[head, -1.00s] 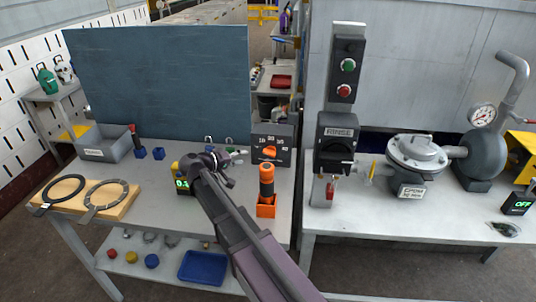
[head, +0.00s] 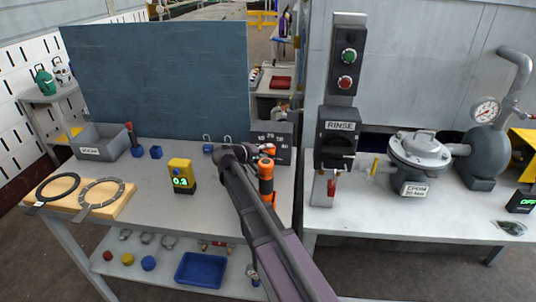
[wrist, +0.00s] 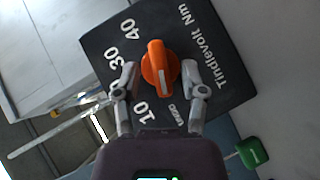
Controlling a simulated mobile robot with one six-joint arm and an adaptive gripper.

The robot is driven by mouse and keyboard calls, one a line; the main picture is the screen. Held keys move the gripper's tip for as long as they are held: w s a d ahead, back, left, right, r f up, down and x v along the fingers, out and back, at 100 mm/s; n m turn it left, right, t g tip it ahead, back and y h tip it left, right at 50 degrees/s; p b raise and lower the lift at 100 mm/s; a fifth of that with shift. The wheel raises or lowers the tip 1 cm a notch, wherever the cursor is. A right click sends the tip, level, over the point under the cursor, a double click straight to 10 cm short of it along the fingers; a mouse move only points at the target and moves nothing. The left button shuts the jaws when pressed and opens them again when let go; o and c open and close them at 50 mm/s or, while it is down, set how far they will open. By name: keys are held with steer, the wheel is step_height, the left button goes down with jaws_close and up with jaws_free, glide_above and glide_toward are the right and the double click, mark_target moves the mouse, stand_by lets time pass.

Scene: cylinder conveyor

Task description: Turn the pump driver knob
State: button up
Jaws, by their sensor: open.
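The orange knob (wrist: 160,66) is on a dark dial box (wrist: 218,58) with white numbers 10, 30 and 40 and the words "Tindlevolt Nm". A light stripe on the knob points toward the bottom of the wrist view. My gripper (wrist: 159,72) is open, with one finger on each side of the knob and visible gaps between. The left finger covers part of the scale. In the head view my gripper (head: 246,152) is in front of the dial box (head: 284,130) and hides much of its face.
An orange-handled tool (head: 266,171) stands just right of my arm. A yellow display block (head: 180,172), a grey bin (head: 102,140) and two rings on a board (head: 125,190) are on the left. A RINSE switch post (head: 339,125) stands right of the dial box.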

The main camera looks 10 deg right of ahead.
steer(key=shift+w+d+f, duration=0.15)
steer(key=shift+w+d, duration=0.1)
steer(key=shift+d, duration=0.2)
steer(key=shift+c, duration=0.2)
jaws_close()
steer(key=shift+s+r+m+y+p, duration=0.1)
steer(key=shift+r+m+y+p, duration=0.35)
steer(key=shift+p, duration=0.65)
steer(key=shift+f+m+y+p, duration=0.35)
steer(key=shift+y+p, duration=0.1)
steer(key=shift+y, duration=0.2)
steer(key=shift+o, duration=0.2)
jaws_free()
